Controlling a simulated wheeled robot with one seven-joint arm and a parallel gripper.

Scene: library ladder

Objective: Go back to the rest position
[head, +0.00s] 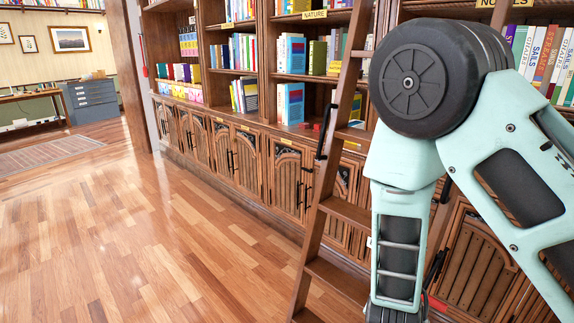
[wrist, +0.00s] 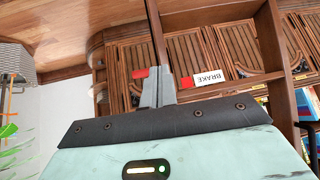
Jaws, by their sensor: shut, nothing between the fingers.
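My gripper (wrist: 158,82) shows in the wrist view as narrow grey fingers, shut and empty. It is in front of the wooden ladder (wrist: 272,45) and a white label reading BRAKE (wrist: 211,76). Small red patches show on both sides of the fingers. Whether the fingers touch the ladder, I cannot tell. In the head view my bent arm fills the right side, and the gripper's fingers are not clearly visible. The ladder (head: 314,220) leans against the shelves just left of my arm.
A long bookcase (head: 262,75) with carved lower cabinet doors (head: 285,172) runs along the wall behind the ladder. The wooden floor (head: 130,235) at the left is clear. A grey drawer cabinet (head: 91,101) stands far left. A lampshade (wrist: 16,58) shows at the wrist view's left edge.

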